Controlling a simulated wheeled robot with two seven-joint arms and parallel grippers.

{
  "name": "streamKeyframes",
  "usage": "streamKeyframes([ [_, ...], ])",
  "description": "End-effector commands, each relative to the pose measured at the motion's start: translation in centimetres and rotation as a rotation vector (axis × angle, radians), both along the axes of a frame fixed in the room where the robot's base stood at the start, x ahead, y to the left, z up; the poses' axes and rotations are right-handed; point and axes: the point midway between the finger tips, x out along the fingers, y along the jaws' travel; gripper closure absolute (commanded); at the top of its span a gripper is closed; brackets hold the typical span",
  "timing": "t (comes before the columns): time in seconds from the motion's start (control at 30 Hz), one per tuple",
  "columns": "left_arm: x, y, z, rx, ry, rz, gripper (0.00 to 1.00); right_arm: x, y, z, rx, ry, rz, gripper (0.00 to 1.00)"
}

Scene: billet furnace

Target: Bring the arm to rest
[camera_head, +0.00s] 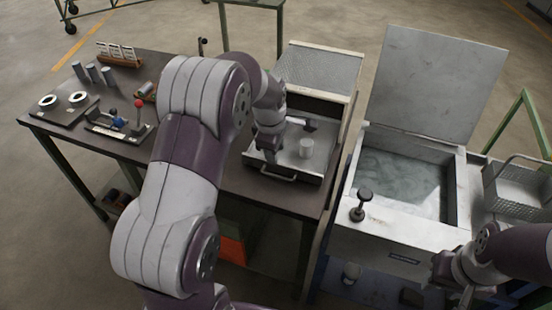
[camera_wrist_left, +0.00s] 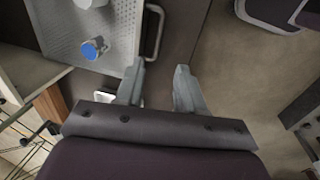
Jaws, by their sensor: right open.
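My left arm reaches across the workbench in the head view. Its gripper (camera_head: 270,148) is over the left side of a metal tray (camera_head: 318,172). In the left wrist view the two fingers (camera_wrist_left: 158,92) stand apart with nothing between them, beside the tray's handle. A grey metal cylinder (camera_head: 306,147) stands upright on the tray, apart from the gripper. The left wrist view also shows a blue-ended cylinder (camera_wrist_left: 92,49) on the perforated tray. My right gripper (camera_head: 455,285) is at the lower right, in front of the open bath; nothing is seen held in it.
The open bath (camera_head: 456,190) stands right of the bench, its lid (camera_head: 435,85) raised. A wire basket (camera_head: 520,185) is at its right. A black knob (camera_head: 363,202) rises from its front left rim. Several cylinders, a fixture with a red-knobbed lever (camera_head: 139,104) and ring plates occupy the bench's left.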

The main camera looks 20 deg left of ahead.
Motion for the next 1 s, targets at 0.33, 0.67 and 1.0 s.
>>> streamKeyframes([
  [0.33, 0.0, 0.0, 0.1, 0.000, 0.001, 0.000, 0.62, 0.0, 0.0, 0.0, 0.000, 0.000, 0.000, 0.57],
  [0.67, -2.4, -0.3, -1.4, 0.086, 0.032, -0.472, 0.62, 0.0, 0.0, 0.0, 0.000, 0.000, 0.000, 0.57],
  [1.0, -18.6, -5.2, -0.5, 0.223, 0.089, -1.597, 0.62, 0.0, 0.0, 0.0, 0.000, 0.000, 0.000, 0.57],
])
